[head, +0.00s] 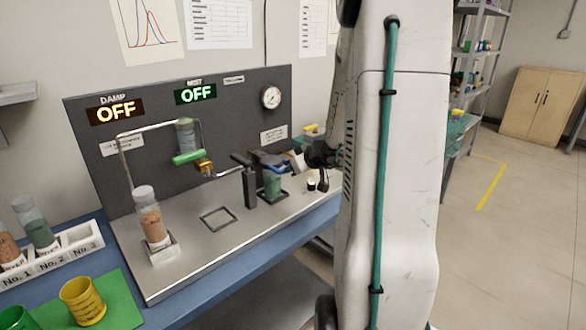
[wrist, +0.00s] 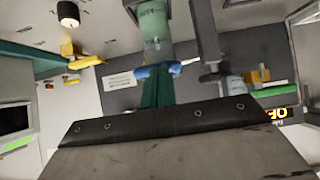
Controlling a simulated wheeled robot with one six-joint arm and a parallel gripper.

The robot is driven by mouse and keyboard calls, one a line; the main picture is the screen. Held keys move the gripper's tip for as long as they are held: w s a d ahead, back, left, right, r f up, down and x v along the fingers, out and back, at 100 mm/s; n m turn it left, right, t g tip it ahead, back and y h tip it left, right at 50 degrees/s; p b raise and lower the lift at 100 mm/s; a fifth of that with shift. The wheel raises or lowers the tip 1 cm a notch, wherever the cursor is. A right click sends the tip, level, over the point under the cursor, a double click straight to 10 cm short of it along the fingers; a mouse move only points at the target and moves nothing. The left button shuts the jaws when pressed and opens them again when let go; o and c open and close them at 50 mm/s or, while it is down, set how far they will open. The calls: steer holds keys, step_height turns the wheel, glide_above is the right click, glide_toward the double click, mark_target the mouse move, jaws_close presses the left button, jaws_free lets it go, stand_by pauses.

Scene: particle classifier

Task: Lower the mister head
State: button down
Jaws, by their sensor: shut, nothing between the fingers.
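A blue piece, apparently the mister head (head: 266,160), sits at the top of a jar of green material (head: 272,187) beside a black post (head: 249,187). The wrist view, turned upside down, also shows the blue piece (wrist: 158,70) and the green jar (wrist: 152,28). My gripper (head: 297,162) is shut and empty, close to the right of the blue piece; I cannot tell whether they touch. Part of my arm covers the area right of it. The MIST sign (head: 196,94) and the DAMP sign (head: 116,111) both read OFF.
A jar of orange material (head: 151,220) stands in a holder at the left, below a bent pipe. A green handle (head: 188,157) hangs under a clear jar. An empty square frame (head: 218,217) lies mid-bench. A yellow-handled part (head: 311,129) is behind my gripper.

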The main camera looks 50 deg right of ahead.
steer(key=s+f, duration=0.1)
steer(key=s, duration=0.8)
steer(key=shift+a+f, duration=0.2)
steer(key=shift+a, duration=0.15)
steer(key=shift+s, duration=0.1)
